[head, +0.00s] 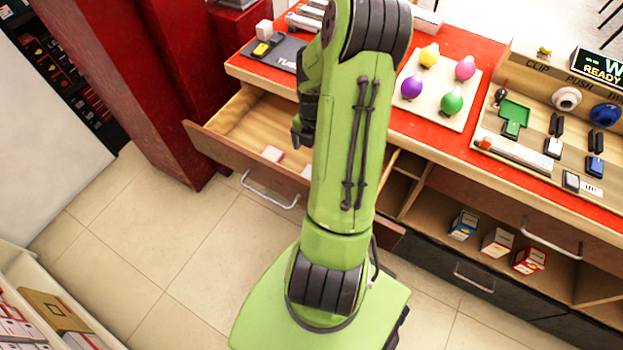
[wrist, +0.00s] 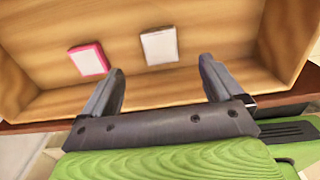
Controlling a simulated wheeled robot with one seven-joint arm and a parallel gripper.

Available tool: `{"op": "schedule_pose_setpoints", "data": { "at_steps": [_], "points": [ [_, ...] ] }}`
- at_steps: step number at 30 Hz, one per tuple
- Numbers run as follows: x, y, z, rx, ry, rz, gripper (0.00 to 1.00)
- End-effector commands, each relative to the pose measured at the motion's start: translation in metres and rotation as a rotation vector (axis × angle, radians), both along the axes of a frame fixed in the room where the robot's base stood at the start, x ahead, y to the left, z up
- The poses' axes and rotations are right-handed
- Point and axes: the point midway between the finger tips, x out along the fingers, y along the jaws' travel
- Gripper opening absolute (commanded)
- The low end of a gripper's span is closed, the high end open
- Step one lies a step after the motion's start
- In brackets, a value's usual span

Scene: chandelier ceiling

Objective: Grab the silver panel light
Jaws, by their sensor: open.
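A small pale grey-white rectangular panel (wrist: 160,45), likely the silver panel light, lies flat on the wooden floor of the open drawer (head: 225,128). A similar panel with a pink rim (wrist: 88,59) lies to its left; it also shows in the head view (head: 273,154). The pale panel shows only in part in the head view (head: 306,171), beside my arm. My gripper (wrist: 161,68) is open and empty above the drawer. In the wrist view the pale panel is between and just beyond the fingertips. My arm hides much of the gripper in the head view.
The red-topped counter (head: 405,125) is above the drawer and holds a board with colored bulbs (head: 436,88). Small boxes (head: 497,242) stand on an open shelf at right. The drawer front (head: 225,158) and side walls bound the space around the panels. Tiled floor is clear at left.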

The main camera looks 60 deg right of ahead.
Motion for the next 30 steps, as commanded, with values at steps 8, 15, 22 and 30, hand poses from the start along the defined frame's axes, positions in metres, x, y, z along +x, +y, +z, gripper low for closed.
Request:
{"op": "schedule_pose_setpoints", "data": {
  "at_steps": [8, 15, 22, 30],
  "points": [
    [0.0, 0.0, -0.051, 0.0, -0.001, -0.001, 0.94],
    [0.001, 0.003, -0.094, 0.002, 0.0, -0.002, 0.94],
    [0.001, 0.002, -0.099, -0.002, -0.001, -0.001, 0.94],
    [0.001, 0.003, -0.099, -0.002, -0.001, -0.001, 0.61]
  ]
}}
